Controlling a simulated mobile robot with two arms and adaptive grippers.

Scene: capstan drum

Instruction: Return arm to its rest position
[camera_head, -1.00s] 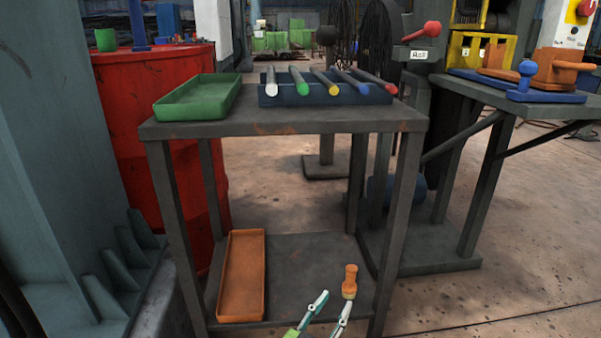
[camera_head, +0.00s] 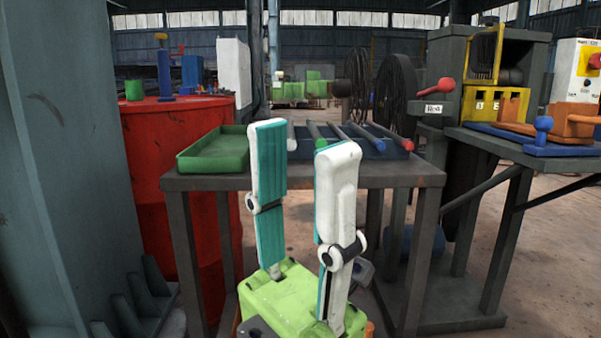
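My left gripper (camera_head: 304,142) stands upright in the lower middle of the head view, close to the camera. Its two white and teal fingers rise from a lime-green body and are spread apart. I see nothing held between them; the table and rods show through the gap. The fingertips overlap the front of the grey table (camera_head: 400,176) in the picture. My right gripper is not in view.
A green tray (camera_head: 212,155) and a dark blue rack (camera_head: 378,150) with several coloured rods sit on the table. A red drum (camera_head: 180,150) stands to the left. A workbench (camera_head: 500,145) with a red-knobbed lever (camera_head: 440,88) stands to the right.

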